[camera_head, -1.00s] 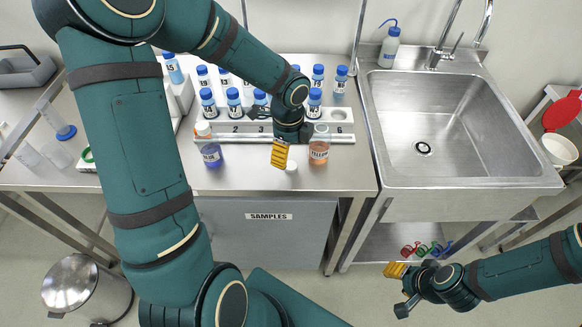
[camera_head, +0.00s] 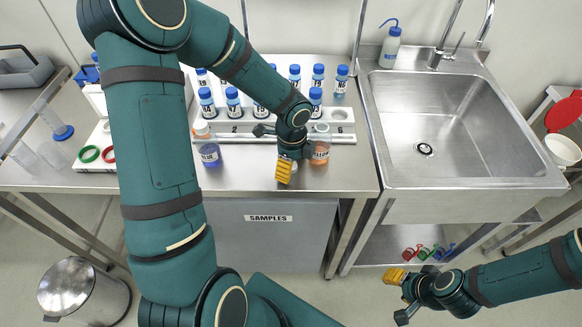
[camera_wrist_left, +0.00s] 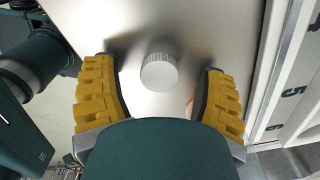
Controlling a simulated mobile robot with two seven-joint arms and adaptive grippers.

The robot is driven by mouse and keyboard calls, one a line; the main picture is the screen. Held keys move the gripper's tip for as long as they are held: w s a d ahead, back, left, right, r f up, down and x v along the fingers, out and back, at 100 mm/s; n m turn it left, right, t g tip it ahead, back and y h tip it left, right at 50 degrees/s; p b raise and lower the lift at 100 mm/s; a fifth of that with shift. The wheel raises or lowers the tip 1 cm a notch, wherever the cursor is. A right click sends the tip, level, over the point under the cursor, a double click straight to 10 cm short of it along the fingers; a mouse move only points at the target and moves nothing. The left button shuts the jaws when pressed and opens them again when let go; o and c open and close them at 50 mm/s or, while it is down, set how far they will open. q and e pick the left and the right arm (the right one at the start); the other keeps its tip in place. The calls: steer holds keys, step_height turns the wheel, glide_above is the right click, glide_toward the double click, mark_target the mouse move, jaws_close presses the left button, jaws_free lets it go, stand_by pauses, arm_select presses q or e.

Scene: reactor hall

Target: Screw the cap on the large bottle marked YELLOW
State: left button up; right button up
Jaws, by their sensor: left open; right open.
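The large bottle marked YELLOW (camera_head: 320,150) stands upright near the front of the bench, with orange liquid inside; its label is partly hidden by my left gripper. No cap shows on its top. A round white ribbed cap (camera_wrist_left: 159,71) lies on the bench in the left wrist view, between the two yellow fingers of my left gripper (camera_wrist_left: 160,85), with a gap on each side. In the head view this gripper (camera_head: 284,172) points down just left of the bottle and mostly hides the cap. My right gripper (camera_head: 398,280) is open and empty, low in front of the sink.
A bottle marked BLUE (camera_head: 210,154) stands left on the bench. A white numbered rack (camera_head: 238,138) with several blue-capped bottles runs behind. The sink (camera_head: 440,130) is to the right. The bench front between the two large bottles is mostly clear.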

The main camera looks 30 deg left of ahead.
mark_target(320, 141)
arm_select(q)
steer(key=c, duration=0.8)
steer(key=shift+c, duration=0.2)
step_height(320, 141, up, 10)
steer(key=p, duration=0.2)
stand_by(0.4)
